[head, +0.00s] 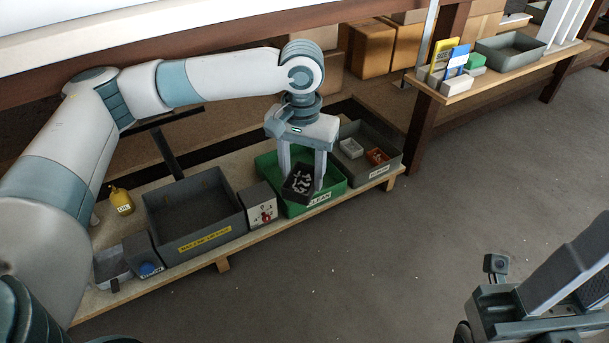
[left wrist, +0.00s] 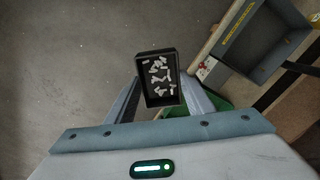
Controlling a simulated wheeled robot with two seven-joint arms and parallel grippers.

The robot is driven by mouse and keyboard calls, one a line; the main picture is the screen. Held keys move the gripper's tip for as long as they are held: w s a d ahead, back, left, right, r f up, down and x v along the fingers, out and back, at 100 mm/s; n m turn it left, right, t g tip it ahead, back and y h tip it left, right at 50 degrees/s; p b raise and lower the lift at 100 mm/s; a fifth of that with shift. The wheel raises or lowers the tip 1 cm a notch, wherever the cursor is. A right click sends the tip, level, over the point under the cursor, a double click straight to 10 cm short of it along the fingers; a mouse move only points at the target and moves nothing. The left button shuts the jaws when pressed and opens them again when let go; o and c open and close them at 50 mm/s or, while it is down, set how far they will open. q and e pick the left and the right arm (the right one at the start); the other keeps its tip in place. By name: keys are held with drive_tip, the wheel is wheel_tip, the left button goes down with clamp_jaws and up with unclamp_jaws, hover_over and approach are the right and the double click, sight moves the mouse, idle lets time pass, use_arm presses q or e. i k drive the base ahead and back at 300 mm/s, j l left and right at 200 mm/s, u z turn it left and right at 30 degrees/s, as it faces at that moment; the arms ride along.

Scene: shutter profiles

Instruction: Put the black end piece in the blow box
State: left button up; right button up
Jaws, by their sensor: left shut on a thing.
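My left gripper (head: 302,176) is shut on a small black tray (head: 297,190) that holds several small white pieces. In the left wrist view the black tray (left wrist: 149,93) sits between the two fingers (left wrist: 158,102). It is over the green box marked CLEAN (head: 331,190); I cannot tell whether it touches it. A large dark grey box (head: 165,227) with a yellow label stands left of the green box; the label is too small to read, so I cannot tell if it is the blow box. I cannot make out a separate black end piece.
A grey bin (head: 381,139) with small trays is right of the green one. A yellow bottle (head: 121,200) stands at the left. A shelf with containers (head: 510,48) is at upper right.

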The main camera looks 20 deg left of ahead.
sight(198, 211)
drive_tip(key=u, duration=1.2)
drive_tip(key=i, duration=0.1)
